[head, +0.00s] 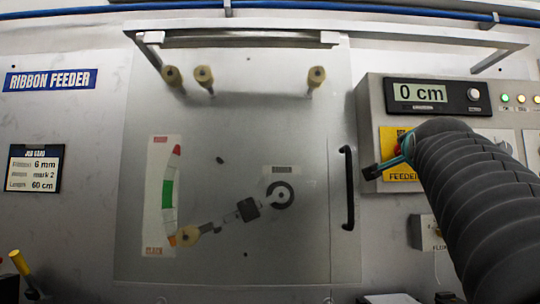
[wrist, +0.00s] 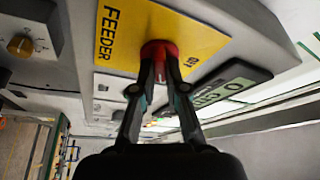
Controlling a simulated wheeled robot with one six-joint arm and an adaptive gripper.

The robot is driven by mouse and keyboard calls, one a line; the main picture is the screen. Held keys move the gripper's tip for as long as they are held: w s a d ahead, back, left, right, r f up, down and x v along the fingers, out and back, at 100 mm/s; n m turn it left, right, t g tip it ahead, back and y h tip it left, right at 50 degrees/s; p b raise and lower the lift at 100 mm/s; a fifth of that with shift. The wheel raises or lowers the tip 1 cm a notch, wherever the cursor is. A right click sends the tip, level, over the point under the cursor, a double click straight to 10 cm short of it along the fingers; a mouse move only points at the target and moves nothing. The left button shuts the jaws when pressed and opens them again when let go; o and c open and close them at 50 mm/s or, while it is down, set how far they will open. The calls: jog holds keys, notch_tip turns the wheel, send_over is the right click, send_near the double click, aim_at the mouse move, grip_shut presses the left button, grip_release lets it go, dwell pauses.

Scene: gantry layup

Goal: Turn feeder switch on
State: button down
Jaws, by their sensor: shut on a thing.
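My gripper (wrist: 158,68) is shut on the red handle in the wrist view. The yellow plate (head: 398,140) is partly hidden there behind my arm, and so is most of the switch. I cannot tell the switch's exact position.
The control box (head: 372,95) carries a display (head: 420,93) reading 0 cm, a knob and several small lamps. Left of it, a clear door (head: 310,130) with a black handle (head: 347,187) covers the ribbon feeder. A job card (head: 34,168) hangs at far left.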

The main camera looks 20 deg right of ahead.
jog(key=shift+r+m+g+y, duration=0.15)
jog(key=shift+m+g, duration=0.35)
jog(key=shift+m, duration=0.8)
jog(key=shift+m+g+y, duration=0.15)
jog(key=shift+m+g, duration=0.35)
jog(key=shift+m, duration=0.8)
jog(key=c, duration=1.2)
grip_release()
jog(key=shift+f+n+t, duration=0.1)
jog(key=shift+n+t, duration=0.6)
jog(key=shift+n, duration=1.1)
jog(key=shift+f+n+t, duration=0.1)
jog(key=shift+n+t, duration=0.6)
jog(key=shift+n, duration=1.1)
